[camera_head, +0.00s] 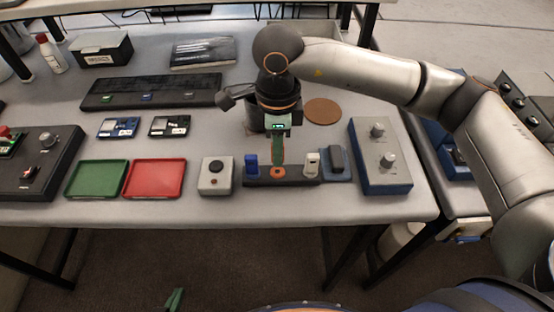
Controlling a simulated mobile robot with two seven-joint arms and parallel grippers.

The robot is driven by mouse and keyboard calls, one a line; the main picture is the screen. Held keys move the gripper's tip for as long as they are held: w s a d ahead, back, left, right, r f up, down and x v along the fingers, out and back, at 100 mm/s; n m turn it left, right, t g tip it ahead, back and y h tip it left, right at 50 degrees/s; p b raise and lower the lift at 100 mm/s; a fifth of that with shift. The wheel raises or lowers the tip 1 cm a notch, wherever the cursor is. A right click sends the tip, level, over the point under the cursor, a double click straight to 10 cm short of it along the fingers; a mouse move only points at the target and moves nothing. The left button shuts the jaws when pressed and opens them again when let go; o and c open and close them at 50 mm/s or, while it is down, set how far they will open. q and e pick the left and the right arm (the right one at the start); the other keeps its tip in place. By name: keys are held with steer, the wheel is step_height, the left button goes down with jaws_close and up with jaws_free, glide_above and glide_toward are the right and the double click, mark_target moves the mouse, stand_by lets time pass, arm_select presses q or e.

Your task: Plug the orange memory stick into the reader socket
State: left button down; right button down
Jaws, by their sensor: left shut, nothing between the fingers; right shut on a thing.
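The orange memory stick (277,173) is at the middle of a dark rack (294,180), between a blue stick (251,165) and a white stick (312,163). My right gripper (278,163) points down from above and is shut on the orange stick, whose upper part the fingers hide. I cannot tell whether the stick is still seated in the rack. A small white box (215,188) with a dark round top part stands just left of the rack; I cannot tell for sure whether it is the reader. My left gripper (174,299) shows only green fingertips at the bottom edge, shut and empty, away from the table.
A green tray (97,179) and a red tray (154,179) lie to the left. A blue-grey box with knobs (380,158) stands to the right. A dark cup (254,117) and a brown disc (322,111) are behind the gripper. The table's front edge is close.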

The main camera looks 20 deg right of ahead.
arm_select(q)
steer(key=shift+r+p, duration=0.5)
steer(key=shift+r, duration=0.05)
arm_select(e)
steer(key=shift+r, duration=1.25)
